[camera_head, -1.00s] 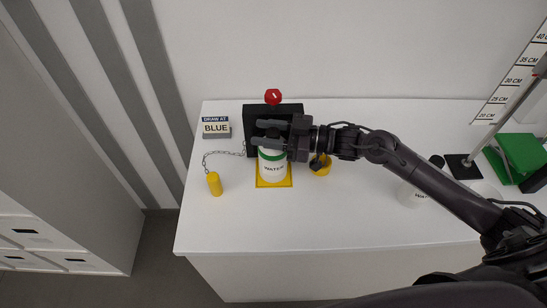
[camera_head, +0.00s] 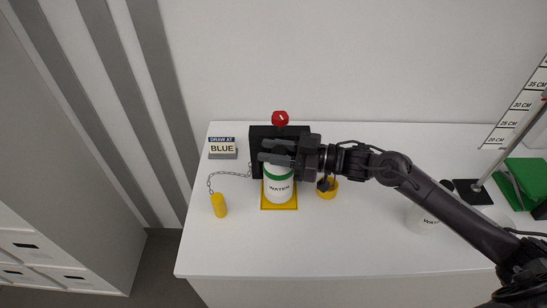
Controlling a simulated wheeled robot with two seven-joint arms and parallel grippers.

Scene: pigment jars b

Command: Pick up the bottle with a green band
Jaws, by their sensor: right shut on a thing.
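The bottle with a green band (camera_head: 279,188) is white, with "WATER" lettering. It stands upright over a yellow square mat (camera_head: 280,207) on the white counter; I cannot tell whether its base touches the mat. My right gripper (camera_head: 278,152) reaches in from the right and is shut on the upper part of this bottle, hiding its top. My left gripper is not in view.
A black block (camera_head: 255,152) with a red knob (camera_head: 280,118) stands behind the bottle. A chained yellow cylinder (camera_head: 219,205) and a "BLUE" sign (camera_head: 222,149) are left. A yellow item (camera_head: 328,189) and another white bottle (camera_head: 423,221) are right. The front counter is clear.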

